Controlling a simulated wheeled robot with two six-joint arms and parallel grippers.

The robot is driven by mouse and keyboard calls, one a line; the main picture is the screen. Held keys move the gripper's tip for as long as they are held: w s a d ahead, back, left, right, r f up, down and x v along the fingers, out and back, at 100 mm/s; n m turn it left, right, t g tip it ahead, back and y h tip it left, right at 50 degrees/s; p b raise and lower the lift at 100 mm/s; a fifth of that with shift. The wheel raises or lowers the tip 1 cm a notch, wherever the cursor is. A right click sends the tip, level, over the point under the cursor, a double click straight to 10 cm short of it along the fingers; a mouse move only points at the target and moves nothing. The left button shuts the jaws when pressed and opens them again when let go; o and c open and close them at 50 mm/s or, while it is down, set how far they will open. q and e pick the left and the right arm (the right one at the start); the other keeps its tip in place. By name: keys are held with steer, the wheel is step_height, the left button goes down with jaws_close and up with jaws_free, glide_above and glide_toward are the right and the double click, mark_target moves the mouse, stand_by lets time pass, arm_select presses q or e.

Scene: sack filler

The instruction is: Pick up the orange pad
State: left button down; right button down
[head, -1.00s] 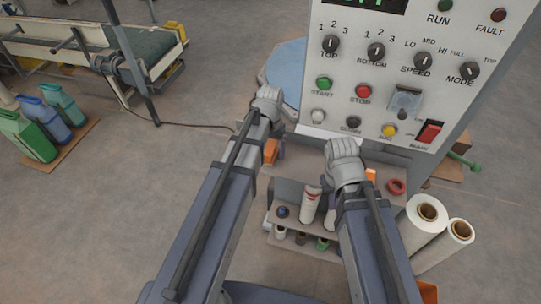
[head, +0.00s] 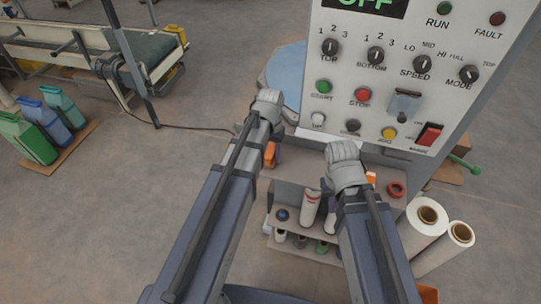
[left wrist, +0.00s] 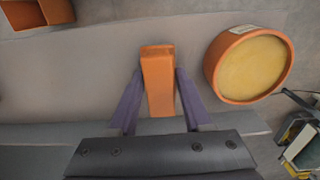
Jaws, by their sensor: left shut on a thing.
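The orange pad (left wrist: 157,82) is a plain orange block in the middle of the left wrist view. My left gripper (left wrist: 158,100) is shut on it, with a purple finger on each side. In the head view my left wrist (head: 267,108) is in front of the control panel's lower left and hides its fingers. My right gripper (head: 332,188) is mostly hidden behind its own wrist, below the panel, so its jaws cannot be read.
In the left wrist view, a round orange tub (left wrist: 250,64) with a yellow top stands right of the pad, and an orange bin (left wrist: 38,12) is at the upper left. The control panel (head: 395,75) rises ahead. White rolls (head: 424,224) stand to the right.

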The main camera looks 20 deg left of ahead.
mark_target(270, 150)
arm_select(q)
step_height(270, 150, up, 10)
steer(key=p, duration=1)
steer(key=c, duration=0.9)
jaws_free()
steer(key=c, duration=0.6)
